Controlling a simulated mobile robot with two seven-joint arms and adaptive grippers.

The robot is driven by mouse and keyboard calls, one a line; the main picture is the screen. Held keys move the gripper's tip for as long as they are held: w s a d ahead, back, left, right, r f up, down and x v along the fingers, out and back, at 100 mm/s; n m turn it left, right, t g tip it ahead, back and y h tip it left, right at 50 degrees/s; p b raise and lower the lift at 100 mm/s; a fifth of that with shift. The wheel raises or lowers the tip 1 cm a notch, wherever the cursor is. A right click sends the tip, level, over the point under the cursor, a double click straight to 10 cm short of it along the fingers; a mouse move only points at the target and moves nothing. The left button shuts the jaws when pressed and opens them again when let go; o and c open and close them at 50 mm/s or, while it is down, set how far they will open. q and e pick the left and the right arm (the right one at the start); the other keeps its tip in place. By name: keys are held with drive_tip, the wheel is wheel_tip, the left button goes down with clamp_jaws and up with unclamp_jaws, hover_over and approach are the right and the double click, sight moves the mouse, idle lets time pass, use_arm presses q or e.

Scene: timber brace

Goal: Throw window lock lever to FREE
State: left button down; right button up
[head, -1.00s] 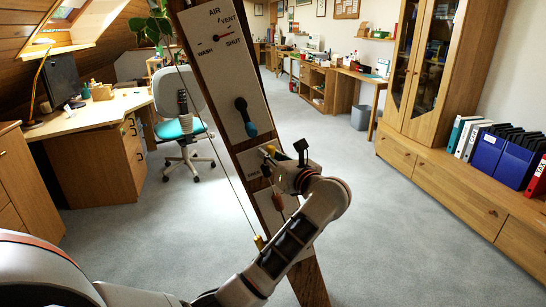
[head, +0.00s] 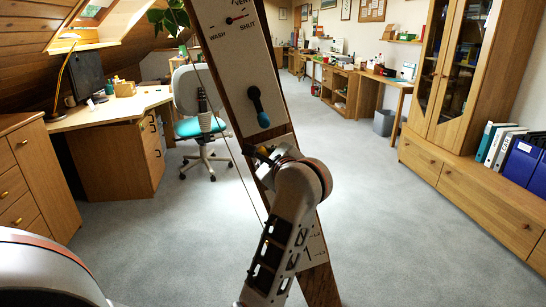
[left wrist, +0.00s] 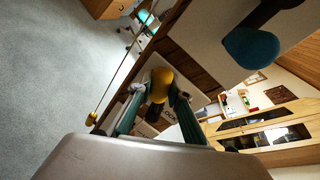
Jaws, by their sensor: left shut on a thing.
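The timber brace (head: 322,285) leans across the middle of the head view with white plates on it. I cannot read the lever's position. My right gripper is not in view.
A black lever with a blue grip (head: 257,105) hangs just above my gripper. A dial plate with a red pointer (head: 236,19) is higher up. A thin cord with a yellow toggle (left wrist: 93,118) runs beside the brace. A desk, a chair (head: 196,90) and a cabinet stand farther off.

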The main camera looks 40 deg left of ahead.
use_arm(q)
drive_tip(key=shift+s+a+f+n, duration=0.1)
drive_tip(key=shift+s+f+n, duration=0.05)
drive_tip(key=shift+f+n, duration=0.3)
drive_tip(key=shift+s+a+n+t+h+b, duration=0.1)
drive_tip(key=shift+s+n+t+h+b, duration=0.05)
drive_tip(key=shift+n+t+h+b, duration=0.25)
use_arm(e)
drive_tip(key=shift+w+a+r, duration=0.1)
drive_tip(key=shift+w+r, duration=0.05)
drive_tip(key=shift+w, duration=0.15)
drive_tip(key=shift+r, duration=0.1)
use_arm(q)
drive_tip(key=c, duration=2.1)
unclamp_jaws()
drive_tip(key=shift+c, duration=0.2)
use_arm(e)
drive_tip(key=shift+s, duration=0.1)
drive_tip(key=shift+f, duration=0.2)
use_arm(q)
drive_tip(key=v, duration=0.7)
drive_tip(key=shift+d, duration=0.25)
drive_tip(key=shift+s, duration=0.1)
